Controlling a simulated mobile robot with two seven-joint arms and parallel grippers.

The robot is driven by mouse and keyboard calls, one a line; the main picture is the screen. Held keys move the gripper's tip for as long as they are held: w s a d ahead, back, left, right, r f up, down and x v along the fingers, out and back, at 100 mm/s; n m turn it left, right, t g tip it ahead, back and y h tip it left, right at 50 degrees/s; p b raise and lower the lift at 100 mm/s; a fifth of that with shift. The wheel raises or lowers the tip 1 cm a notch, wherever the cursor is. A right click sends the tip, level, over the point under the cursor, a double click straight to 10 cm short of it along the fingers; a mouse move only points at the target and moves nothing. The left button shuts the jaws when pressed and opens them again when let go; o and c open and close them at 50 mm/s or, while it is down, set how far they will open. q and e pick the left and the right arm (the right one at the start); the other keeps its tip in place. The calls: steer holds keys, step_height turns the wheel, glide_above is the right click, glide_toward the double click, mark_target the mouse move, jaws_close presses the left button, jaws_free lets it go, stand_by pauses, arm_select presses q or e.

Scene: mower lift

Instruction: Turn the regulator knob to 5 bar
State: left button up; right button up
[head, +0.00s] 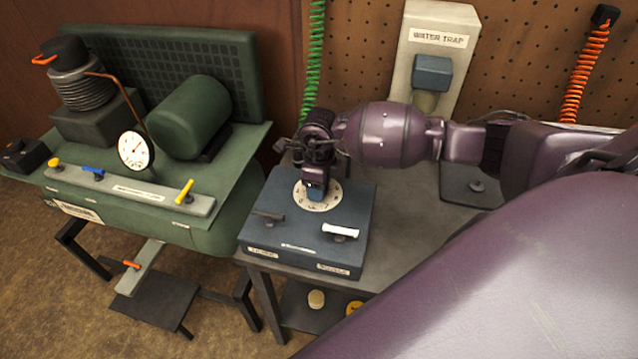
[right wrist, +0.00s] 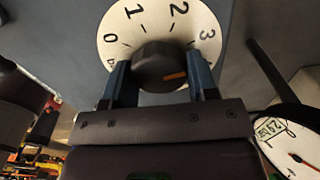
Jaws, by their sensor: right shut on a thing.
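The regulator knob (right wrist: 160,68) is dark and round with an orange mark, at the centre of a cream dial (right wrist: 150,14). The right wrist view shows 0, 1, 2 and 3 on the dial. The orange mark points right, past the 3, toward a part hidden by a finger. My right gripper (right wrist: 160,82) is shut on the knob, one blue finger on each side. In the head view, my right gripper (head: 315,190) is over the dial (head: 322,207) on the blue regulator box (head: 300,238). My left gripper is out of view.
A green compressor (head: 225,225) with a round gauge (head: 135,150) stands at left. Small levers (head: 340,231) sit on the box front. A water trap (head: 432,75) hangs on the pegboard behind. A gauge face (right wrist: 288,155) shows at lower right in the wrist view.

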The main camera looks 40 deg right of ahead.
steer(key=m, duration=0.4)
steer(key=shift+r+m+p, duration=0.1)
steer(key=shift+m+p, duration=0.2)
steer(key=m+p, duration=0.1)
steer(key=m, duration=0.3)
steer(key=shift+a+m, duration=0.1)
steer(key=shift+m, duration=1.4)
steer(key=shift+w+m+p, duration=0.1)
steer(key=shift+m+p, duration=0.3)
steer(key=shift+m, duration=0.8)
steer(key=o, duration=0.9)
step_height(320, 180, up, 11)
steer(key=shift+f+b, duration=0.1)
steer(key=shift+b, duration=0.25)
